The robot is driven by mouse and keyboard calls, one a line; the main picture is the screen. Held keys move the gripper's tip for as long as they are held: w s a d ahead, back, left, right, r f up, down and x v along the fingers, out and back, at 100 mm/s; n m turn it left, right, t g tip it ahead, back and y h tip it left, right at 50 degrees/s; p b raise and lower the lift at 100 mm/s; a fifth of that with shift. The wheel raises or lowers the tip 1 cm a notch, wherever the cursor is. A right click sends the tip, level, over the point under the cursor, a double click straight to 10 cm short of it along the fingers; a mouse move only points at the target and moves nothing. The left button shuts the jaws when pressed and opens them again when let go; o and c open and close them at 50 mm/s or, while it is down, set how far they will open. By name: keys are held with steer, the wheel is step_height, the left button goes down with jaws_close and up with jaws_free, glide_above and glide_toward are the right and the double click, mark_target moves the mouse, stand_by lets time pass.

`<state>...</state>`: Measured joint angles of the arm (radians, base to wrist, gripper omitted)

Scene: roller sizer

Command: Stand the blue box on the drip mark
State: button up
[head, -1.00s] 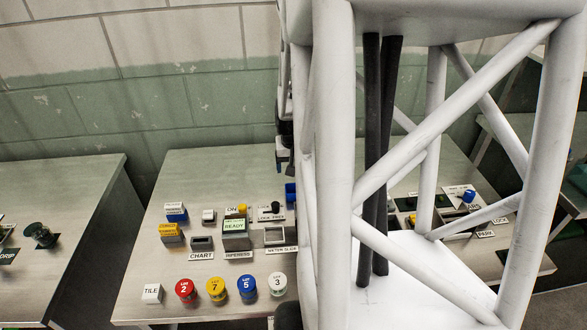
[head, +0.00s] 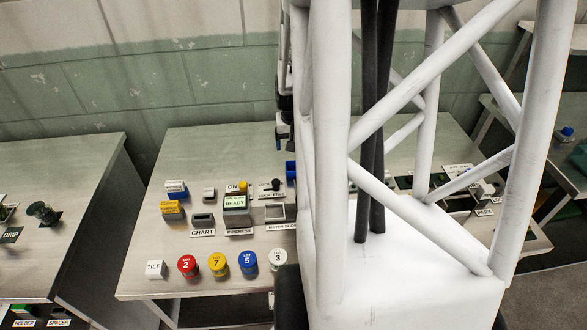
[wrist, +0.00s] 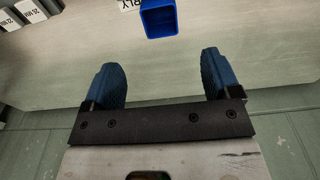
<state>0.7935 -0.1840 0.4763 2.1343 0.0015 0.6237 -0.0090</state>
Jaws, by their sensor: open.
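The blue box (head: 290,172) stands on the middle bench in the head view, partly hidden by my white frame. In the wrist view the blue box (wrist: 159,22) is open-topped and lies beyond my fingertips, cut by the top edge. My gripper (wrist: 160,75) is open and empty, its two blue fingers apart, with the box roughly in line with the gap. In the head view my gripper (head: 284,130) is behind the box, towards the wall, and its fingers are hard to make out. A dark plate lettered DRIP (head: 12,235) lies on the left bench.
Several round lots, including a red one (head: 188,265), and a white TILE block (head: 156,270) line the middle bench's front. A READY display (head: 236,204) stands behind them. A gap separates the two benches.

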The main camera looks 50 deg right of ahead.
steer(key=w+d+f+g+y, duration=0.4)
steer(key=shift+f, duration=0.3)
stand_by(0.3)
steer(key=shift+a+f, duration=0.1)
steer(key=shift+x, duration=1.2)
steer(key=shift+f, duration=0.1)
steer(key=shift+x, duration=2.5)
steer(key=shift+c, duration=0.5)
steer(key=c, duration=1)
steer(key=shift+o, duration=0.2)
